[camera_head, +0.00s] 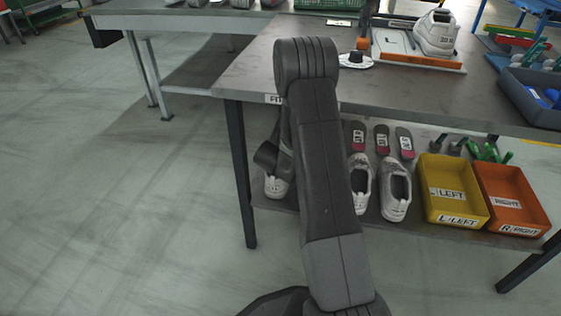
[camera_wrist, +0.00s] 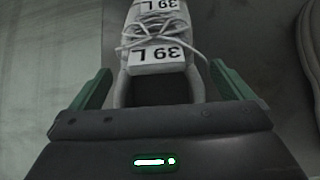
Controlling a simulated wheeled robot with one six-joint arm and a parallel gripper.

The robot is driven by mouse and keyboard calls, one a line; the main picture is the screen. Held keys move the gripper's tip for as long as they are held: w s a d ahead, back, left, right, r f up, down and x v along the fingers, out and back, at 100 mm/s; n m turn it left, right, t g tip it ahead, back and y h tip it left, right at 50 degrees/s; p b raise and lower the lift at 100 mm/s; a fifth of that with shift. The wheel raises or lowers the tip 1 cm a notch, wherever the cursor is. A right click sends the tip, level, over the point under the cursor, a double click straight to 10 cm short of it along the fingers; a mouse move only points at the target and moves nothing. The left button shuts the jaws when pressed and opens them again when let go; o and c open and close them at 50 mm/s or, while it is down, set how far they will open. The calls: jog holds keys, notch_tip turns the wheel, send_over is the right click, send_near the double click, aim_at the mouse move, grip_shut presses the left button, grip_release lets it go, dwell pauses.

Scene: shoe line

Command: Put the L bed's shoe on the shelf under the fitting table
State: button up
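The fitting table (camera_head: 245,75) has a label beginning "FIT" on its front edge. Under it is the shelf (camera_head: 430,232). A white shoe (camera_head: 277,188) stands at the shelf's left end, partly hidden by my arm. In the wrist view a white laced shoe marked "39 L" (camera_wrist: 155,55) lies between the green fingers of my gripper (camera_wrist: 160,72). The fingers are open, with a narrow gap on each side of the shoe. In the head view my gripper is largely hidden behind my arm. On the tabletop, an orange-edged bed (camera_head: 415,58) holds one white shoe (camera_head: 437,32) on its right; its left part looks empty.
More shoes (camera_head: 396,190) and insoles (camera_head: 381,140) are on the shelf, right of my arm. A yellow LEFT bin (camera_head: 452,190) and orange RIGHT bin (camera_head: 512,198) stand further right. Another shoe's edge (camera_wrist: 312,40) shows in the wrist view. The tabletop is above my gripper. Floor at left is clear.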

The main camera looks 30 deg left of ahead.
jog(key=shift+s+r, duration=0.1)
jog(key=shift+r, duration=0.15)
jog(key=p+v, duration=0.3)
jog(key=v, duration=0.8)
jog(key=shift+s+r, duration=0.2)
jog(key=shift+s, duration=0.05)
